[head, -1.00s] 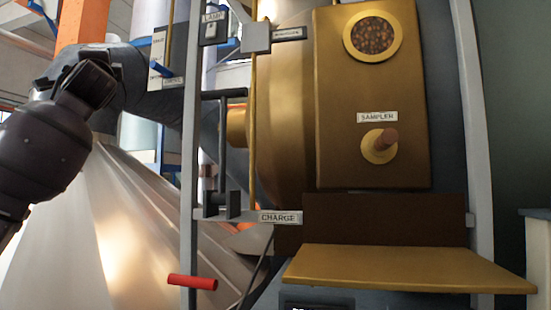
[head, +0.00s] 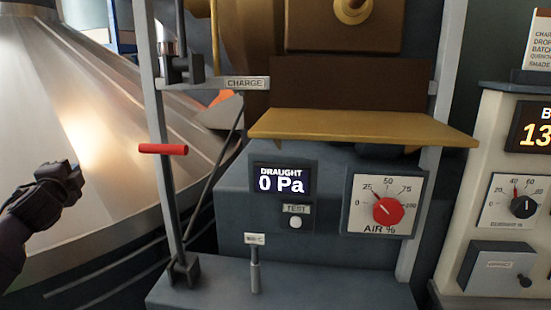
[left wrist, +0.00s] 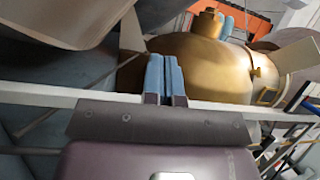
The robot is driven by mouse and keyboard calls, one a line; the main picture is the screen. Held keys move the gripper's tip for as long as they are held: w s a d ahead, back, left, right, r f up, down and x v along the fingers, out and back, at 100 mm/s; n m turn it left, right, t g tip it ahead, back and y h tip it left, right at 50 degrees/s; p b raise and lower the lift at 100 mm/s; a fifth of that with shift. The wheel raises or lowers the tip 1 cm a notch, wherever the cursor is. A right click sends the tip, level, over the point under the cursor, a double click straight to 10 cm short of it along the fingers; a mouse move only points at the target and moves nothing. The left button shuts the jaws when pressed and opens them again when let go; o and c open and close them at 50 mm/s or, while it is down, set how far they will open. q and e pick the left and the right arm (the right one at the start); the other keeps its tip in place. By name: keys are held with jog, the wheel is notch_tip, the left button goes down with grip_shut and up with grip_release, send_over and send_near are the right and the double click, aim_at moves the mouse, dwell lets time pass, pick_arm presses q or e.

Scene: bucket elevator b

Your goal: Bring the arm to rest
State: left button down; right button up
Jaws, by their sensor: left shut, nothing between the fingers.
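My left gripper (head: 62,183) is at the left edge of the head view, in front of the large shiny metal cone (head: 45,110). It is apart from the machine and its controls. In the left wrist view its two blue fingers (left wrist: 164,78) are pressed together with nothing between them. Beyond them in that view are a pale rail (left wrist: 70,97) and a rounded brass body (left wrist: 205,65). My right gripper is in neither view.
A red-handled lever (head: 163,149) sticks out by the grey post (head: 152,90). A brass shelf (head: 360,127) juts out above the draught display (head: 281,180), which reads 0 Pa, and the red air knob (head: 388,211). A small upright lever (head: 255,268) stands below.

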pick_arm(q)
jog(key=s+f+n+g+h, duration=0.1)
jog(key=s+f+g+h, duration=0.15)
jog(key=s+f, duration=1.15)
jog(key=s+f+n+g+h, duration=0.1)
jog(key=s+f+g, duration=0.2)
jog(key=s+f, duration=1.1)
jog(key=s+d+f+n+g+h, duration=0.1)
jog(key=s+d+f+n+g, duration=0.1)
jog(key=s+f, duration=0.75)
jog(key=d+f+n, duration=0.3)
jog(key=d+n, duration=0.1)
jog(key=d, duration=0.6)
jog(key=w+d+f+n+t, duration=0.1)
jog(key=d+f+n, duration=0.2)
jog(key=d, duration=0.6)
jog(key=shift+w+d+n, duration=0.2)
jog(key=shift+d+n, duration=0.15)
jog(key=shift+n, duration=0.55)
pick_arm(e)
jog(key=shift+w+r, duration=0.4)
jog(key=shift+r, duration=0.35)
